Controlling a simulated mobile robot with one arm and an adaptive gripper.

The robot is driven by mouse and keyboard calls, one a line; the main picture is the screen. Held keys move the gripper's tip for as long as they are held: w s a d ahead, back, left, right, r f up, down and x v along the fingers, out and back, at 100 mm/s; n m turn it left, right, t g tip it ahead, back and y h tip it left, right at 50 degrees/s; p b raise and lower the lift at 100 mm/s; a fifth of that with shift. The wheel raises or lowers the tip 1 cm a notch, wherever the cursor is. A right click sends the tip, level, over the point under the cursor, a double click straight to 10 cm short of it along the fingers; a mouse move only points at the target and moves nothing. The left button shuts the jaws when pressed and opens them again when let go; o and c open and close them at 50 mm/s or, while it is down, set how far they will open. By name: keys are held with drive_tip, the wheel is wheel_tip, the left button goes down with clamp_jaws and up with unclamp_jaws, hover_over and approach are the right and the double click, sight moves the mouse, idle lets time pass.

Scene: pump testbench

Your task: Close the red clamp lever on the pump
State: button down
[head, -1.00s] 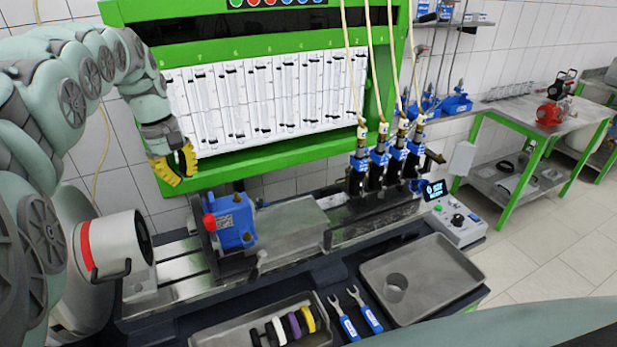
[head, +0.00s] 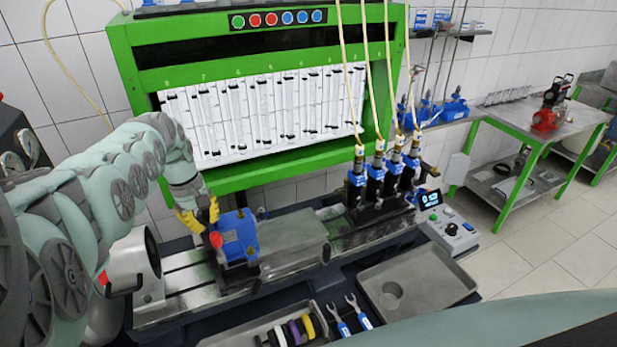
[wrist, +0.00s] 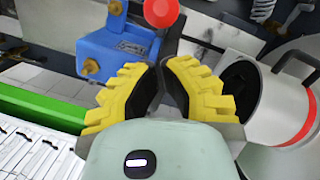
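The blue pump (head: 238,236) sits on the metal rail of the bench, and also shows in the wrist view (wrist: 112,50). The clamp lever's red knob (head: 216,240) is at the pump's left front side; in the wrist view the knob (wrist: 161,12) is at the top edge on a dark shaft. My gripper (head: 203,218) has yellow fingers and is just behind and left of the pump. In the wrist view my gripper (wrist: 160,64) points towards the lever, its fingertips a small gap apart with nothing seen between them. The knob lies beyond the tips, apparently untouched.
A white cylindrical motor (head: 132,265) with a red part stands left of the pump. A green-framed gauge panel (head: 190,177) rises behind. Trays (head: 418,280) and blue-handled wrenches (head: 343,328) lie in front. Several hose fittings (head: 373,187) stand right of the pump.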

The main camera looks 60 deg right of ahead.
sight(212, 239)
drive_tip(key=shift+s+a+f+p, duration=0.1)
drive_tip(key=shift+s+f+p, duration=0.05)
drive_tip(key=shift+s+p, duration=0.7)
drive_tip(key=shift+s+a+r+t+h+p, duration=0.1)
drive_tip(key=shift+s+a+t+h+p, duration=0.3)
drive_tip(key=shift+p, duration=0.5)
drive_tip(key=shift+s+a+r+t+h+p, duration=0.1)
drive_tip(key=shift+s+a+t+h+p, duration=0.1)
drive_tip(key=shift+s+t+p, duration=0.55)
idle(1.2)
drive_tip(key=shift+s+a+f+t+h, duration=0.3)
drive_tip(key=shift+s+a+t+h, duration=0.2)
drive_tip(key=shift+s+t+h, duration=0.35)
drive_tip(key=s+a+f+m+t+h+b, duration=0.1)
drive_tip(key=s+a+f+t+h+b, duration=0.2)
drive_tip(key=s+f+t+h+b, duration=0.2)
drive_tip(key=t+b, duration=0.3)
drive_tip(key=b, duration=0.2)
drive_tip(key=shift+s+a, duration=0.2)
drive_tip(key=shift+a, duration=0.1)
drive_tip(key=shift+s+f+b, duration=0.15)
drive_tip(key=shift+f+b, duration=0.15)
drive_tip(key=shift+b, duration=0.05)
drive_tip(key=shift+r, duration=0.1)
